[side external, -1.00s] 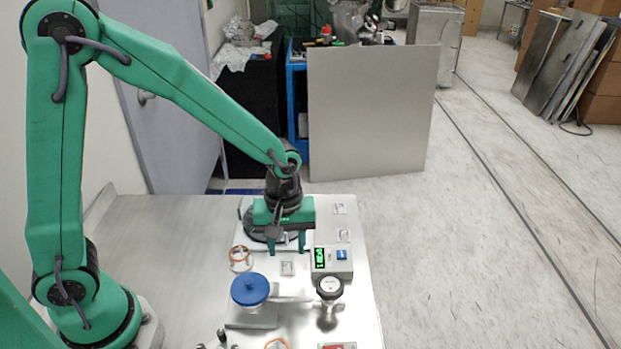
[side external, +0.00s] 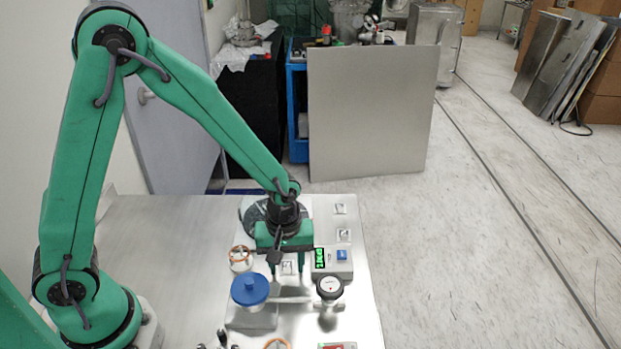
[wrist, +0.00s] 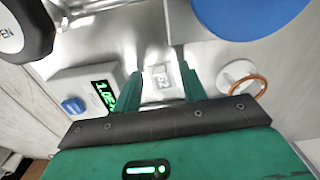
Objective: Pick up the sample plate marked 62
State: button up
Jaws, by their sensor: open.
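The sample plate marked 62 (wrist: 160,78) is a small pale square plate lying flat on the metal worktop in the wrist view. In the side view the plate (side external: 288,268) shows partly below my gripper. My gripper (wrist: 158,84) is open, with one green finger on each side of the plate and nothing held. In the side view my gripper (side external: 289,272) points down over the plate. I cannot tell whether the fingertips are level with the plate or still above it.
A box with a green display and blue button (side external: 333,262) stands close on the right. A ring with an orange seal (side external: 241,258) lies on the left. A blue-capped vessel (side external: 250,291) and a round black-rimmed gauge (side external: 330,288) stand nearer the camera. Two other small plates (side external: 341,209) (side external: 344,234) lie behind.

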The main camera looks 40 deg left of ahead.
aim_at(288, 275)
dwell(0.4)
grip_shut()
jog(key=shift+r, duration=0.1)
jog(key=shift+r, duration=0.7)
jog(key=r, duration=0.3)
jog(key=shift+s+d, duration=0.15)
jog(key=shift+d, duration=0.1)
jog(key=s+d+r, duration=0.6)
jog(key=s+d, duration=0.1)
jog(key=s, duration=0.1)
jog(key=shift+d+r, duration=0.2)
jog(key=shift+d, duration=0.1)
